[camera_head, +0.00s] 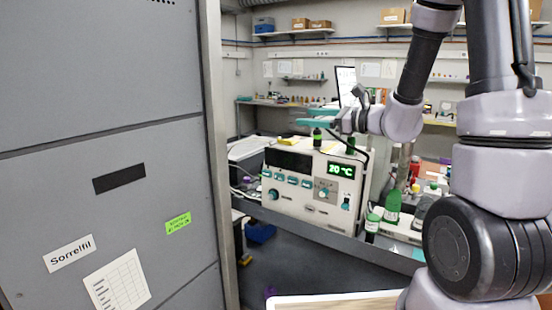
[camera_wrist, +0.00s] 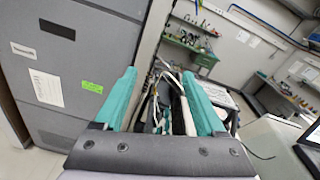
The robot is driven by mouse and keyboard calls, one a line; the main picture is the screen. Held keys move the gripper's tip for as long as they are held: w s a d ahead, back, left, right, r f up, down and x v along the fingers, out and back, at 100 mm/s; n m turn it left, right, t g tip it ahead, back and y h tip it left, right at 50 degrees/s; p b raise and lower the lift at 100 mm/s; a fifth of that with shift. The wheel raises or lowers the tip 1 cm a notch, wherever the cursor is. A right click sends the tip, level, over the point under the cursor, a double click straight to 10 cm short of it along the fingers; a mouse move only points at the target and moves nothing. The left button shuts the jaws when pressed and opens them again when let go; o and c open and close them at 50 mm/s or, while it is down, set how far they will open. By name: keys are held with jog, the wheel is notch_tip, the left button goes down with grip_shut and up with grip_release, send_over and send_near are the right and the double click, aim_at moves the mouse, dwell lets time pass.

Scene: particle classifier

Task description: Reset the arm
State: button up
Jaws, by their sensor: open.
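My gripper (camera_head: 318,117) is raised in front of the instrument in the head view, its teal fingers pointing left. In the wrist view my gripper (camera_wrist: 160,98) shows two teal fingers spread wide apart with nothing held between them. My arm comes down from the upper right and bends back at the elbow. The white particle classifier (camera_head: 310,184) stands on the bench behind and below the gripper, its green display reading 20 °C. From the head view I cannot tell how far the fingers are from its top.
A tall grey cabinet (camera_head: 105,130) fills the left side; it also shows in the wrist view (camera_wrist: 75,75). Green bottles (camera_head: 393,207) stand on the bench right of the instrument. Shelves with boxes (camera_head: 310,24) line the back wall.

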jog(key=s+a+r+n+g+h, duration=0.25)
jog(key=s+n+g, duration=0.45)
jog(key=s+n, duration=0.6)
jog(key=s+d+r+n+t+h, duration=0.2)
jog(key=s+d+h, duration=0.2)
jog(key=d, duration=0.3)
jog(key=s+d+r+n+t+h, duration=0.2)
jog(key=s+d+h, duration=0.2)
jog(key=d, duration=0.3)
jog(key=shift+s+n+h, duration=0.3)
jog(key=shift+n+h, duration=0.1)
jog(key=shift+h, duration=0.35)
